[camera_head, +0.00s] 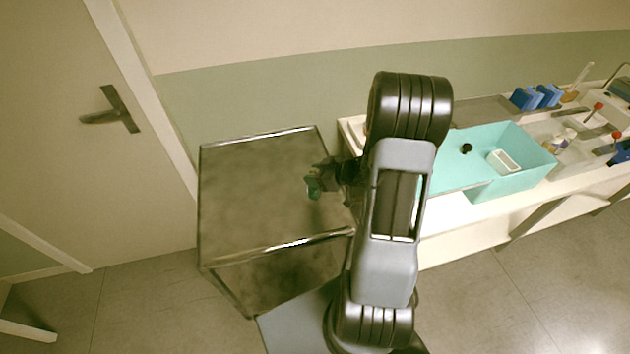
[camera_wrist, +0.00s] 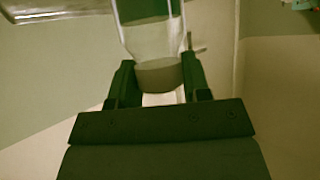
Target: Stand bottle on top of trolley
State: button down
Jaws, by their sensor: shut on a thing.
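The trolley (camera_head: 245,190) is a metal unit with a flat, bare top and raised bright edges, left of my arm in the head view. My gripper (camera_head: 322,178) is over the right part of the trolley top. It is shut on the bottle (camera_head: 313,188), which shows as a small greenish shape. In the wrist view the clear glass bottle (camera_wrist: 150,38) with a brownish band at its near end sits between the fingers of my gripper (camera_wrist: 158,80). Its far end is cut off by the frame. I cannot tell whether the bottle touches the trolley top.
A white counter (camera_head: 450,245) stands right of the trolley, with a teal box (camera_head: 520,180), blue holders (camera_head: 537,97) and small bottles on it. A door (camera_head: 60,120) is at the left. The trolley's left and middle top is clear. My arm hides its right edge.

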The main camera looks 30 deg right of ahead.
jog(key=shift+f, duration=1.4)
jog(key=shift+f, duration=0.2)
jog(key=c, duration=0.6)
grip_release()
